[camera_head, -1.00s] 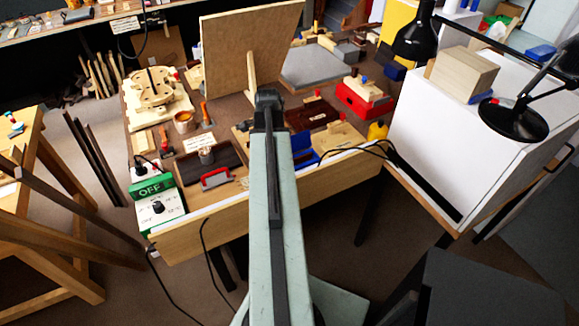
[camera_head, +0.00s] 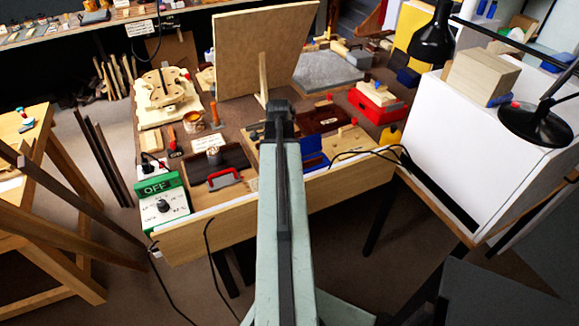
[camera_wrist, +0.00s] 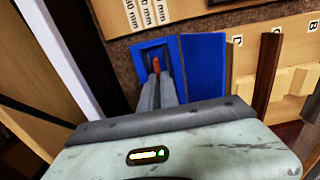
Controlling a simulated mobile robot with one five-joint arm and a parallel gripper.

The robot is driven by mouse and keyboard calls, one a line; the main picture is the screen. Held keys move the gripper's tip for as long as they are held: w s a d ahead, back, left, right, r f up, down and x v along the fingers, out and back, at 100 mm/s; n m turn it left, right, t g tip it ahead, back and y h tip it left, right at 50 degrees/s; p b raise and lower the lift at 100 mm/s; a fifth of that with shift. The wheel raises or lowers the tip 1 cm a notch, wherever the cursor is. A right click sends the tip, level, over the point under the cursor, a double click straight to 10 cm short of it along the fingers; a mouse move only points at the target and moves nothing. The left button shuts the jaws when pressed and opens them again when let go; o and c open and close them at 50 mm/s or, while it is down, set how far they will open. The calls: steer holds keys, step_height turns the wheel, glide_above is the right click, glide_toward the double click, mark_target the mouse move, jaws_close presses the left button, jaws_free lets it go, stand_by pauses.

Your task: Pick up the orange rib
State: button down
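In the wrist view, a small orange piece (camera_wrist: 157,64) shows inside a blue holder (camera_wrist: 139,47), right at the tips of my gripper (camera_wrist: 157,73). It seems to be the orange rib, but most of it is hidden. The two grey fingers are close together and point into the holder. I cannot tell whether they touch the piece or only stand in front of it. In the head view, the blue holder (camera_head: 312,155) is just right of my arm, near the bench's front edge. My arm hides the fingers there.
A blue panel (camera_wrist: 203,64) stands right of the fingers in the wrist view, with a brown strip (camera_wrist: 267,75) and a notched wooden block (camera_wrist: 290,82) beyond. In the head view, a leaning board (camera_head: 262,50) stands behind my arm and a red box (camera_head: 377,108) to the right.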

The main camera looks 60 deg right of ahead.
step_height(320, 180, up, 10)
steer(key=p, duration=0.9)
steer(key=shift+p, duration=0.4)
